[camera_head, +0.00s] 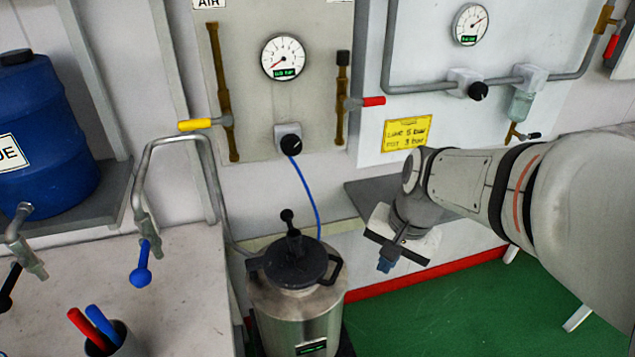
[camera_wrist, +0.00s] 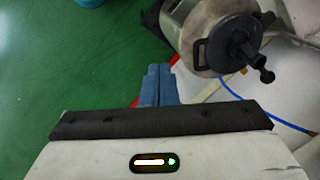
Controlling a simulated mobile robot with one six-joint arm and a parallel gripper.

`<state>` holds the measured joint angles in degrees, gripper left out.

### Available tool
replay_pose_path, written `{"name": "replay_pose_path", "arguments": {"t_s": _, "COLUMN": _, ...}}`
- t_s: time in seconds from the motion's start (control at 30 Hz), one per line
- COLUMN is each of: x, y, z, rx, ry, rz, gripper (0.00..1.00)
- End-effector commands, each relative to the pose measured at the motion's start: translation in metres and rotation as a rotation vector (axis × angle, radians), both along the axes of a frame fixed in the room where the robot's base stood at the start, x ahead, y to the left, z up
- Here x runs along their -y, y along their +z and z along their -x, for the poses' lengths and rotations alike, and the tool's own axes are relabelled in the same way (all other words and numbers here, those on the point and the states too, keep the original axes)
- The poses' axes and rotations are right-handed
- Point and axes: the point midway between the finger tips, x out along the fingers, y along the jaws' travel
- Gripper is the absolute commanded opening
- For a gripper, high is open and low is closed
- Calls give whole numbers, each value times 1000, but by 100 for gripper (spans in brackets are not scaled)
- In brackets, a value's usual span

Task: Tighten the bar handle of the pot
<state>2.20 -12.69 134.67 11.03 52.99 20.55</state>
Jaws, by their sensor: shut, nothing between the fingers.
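The pot (camera_head: 298,318) is a steel cylinder with a dark lid (camera_head: 294,264), standing below the air panel in the head view. Its black bar handle (camera_head: 290,232) rises from the middle of the lid and ends in a round knob. In the wrist view the pot (camera_wrist: 184,28) is at the upper right, with the bar handle (camera_wrist: 246,52) on top of the lid. My gripper (camera_head: 384,266) is to the right of the pot, apart from it, with nothing held. Its blue fingers (camera_wrist: 158,84) are together in the wrist view.
A blue hose (camera_head: 309,190) runs from a black-knobbed valve (camera_head: 290,145) down behind the pot. A bench (camera_head: 180,290) with a bent tap (camera_head: 143,250) and a cup of red and blue handles (camera_head: 108,345) is at left. Green floor (camera_head: 440,305) is clear at right.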

Motion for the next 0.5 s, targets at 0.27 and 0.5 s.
{"name": "replay_pose_path", "arguments": {"t_s": 0.27, "x": -22, "y": -26, "z": -83, "rx": -269, "ry": -611, "rz": -227, "gripper": 0}}
{"name": "replay_pose_path", "arguments": {"t_s": 0.5, "x": -30, "y": -45, "z": -118, "rx": -404, "ry": -886, "rz": -306, "gripper": 0}}
